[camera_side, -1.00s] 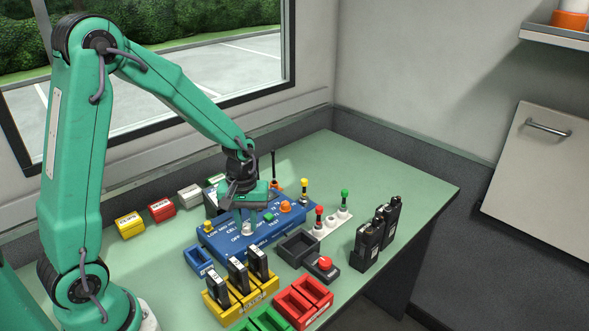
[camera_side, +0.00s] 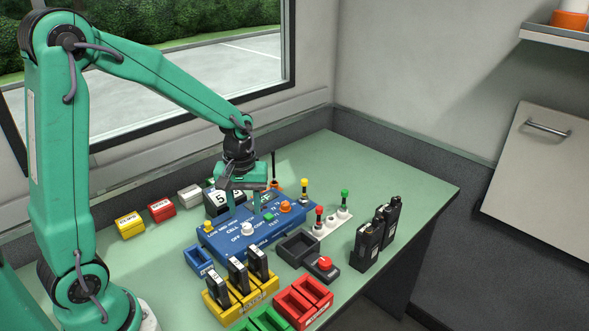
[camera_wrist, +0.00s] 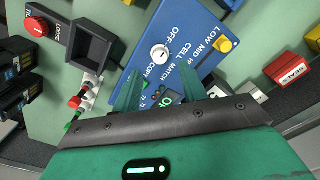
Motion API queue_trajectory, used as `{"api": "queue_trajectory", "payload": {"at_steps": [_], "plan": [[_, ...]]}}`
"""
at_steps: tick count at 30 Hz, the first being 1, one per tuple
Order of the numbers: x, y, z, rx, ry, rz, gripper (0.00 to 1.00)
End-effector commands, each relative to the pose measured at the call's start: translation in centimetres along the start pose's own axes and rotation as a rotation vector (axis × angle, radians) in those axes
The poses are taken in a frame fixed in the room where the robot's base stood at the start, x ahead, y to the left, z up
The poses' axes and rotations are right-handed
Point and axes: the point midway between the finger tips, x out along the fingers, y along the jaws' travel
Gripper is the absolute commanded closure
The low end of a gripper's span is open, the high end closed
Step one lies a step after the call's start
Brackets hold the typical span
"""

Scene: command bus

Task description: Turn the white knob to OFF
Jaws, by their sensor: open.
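The white knob (camera_side: 247,229) stands on the top face of the blue panel (camera_side: 222,243), in front of my gripper (camera_side: 244,212). My gripper points down, open and empty, with both fingers above the panel and apart from the knob. In the wrist view the knob (camera_wrist: 160,54) lies beyond the gap between the green fingertips (camera_wrist: 161,82). Printed labels OFF, COPY and MATCH sit around it. A thin dark mark shows on the knob's face, but it is too small to tell which label it points at.
On the panel are a yellow knob (camera_side: 208,226) and an orange knob (camera_side: 285,206). A black tray (camera_side: 284,252) and a red button (camera_side: 325,262) lie right of it. Yellow holders (camera_side: 219,311) with black items stand in front.

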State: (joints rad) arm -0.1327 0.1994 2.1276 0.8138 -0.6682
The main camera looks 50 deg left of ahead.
Motion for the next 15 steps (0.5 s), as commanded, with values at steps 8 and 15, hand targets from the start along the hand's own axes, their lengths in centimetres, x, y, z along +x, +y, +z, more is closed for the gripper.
{"api": "queue_trajectory", "payload": {"at_steps": [8, 15], "plan": [[-2.6, 0.0, 0.0, 0.000, 0.000, 0.000, 0.58], [-2.9, 0.0, 0.0, 0.000, 0.000, 0.000, 0.58]]}}
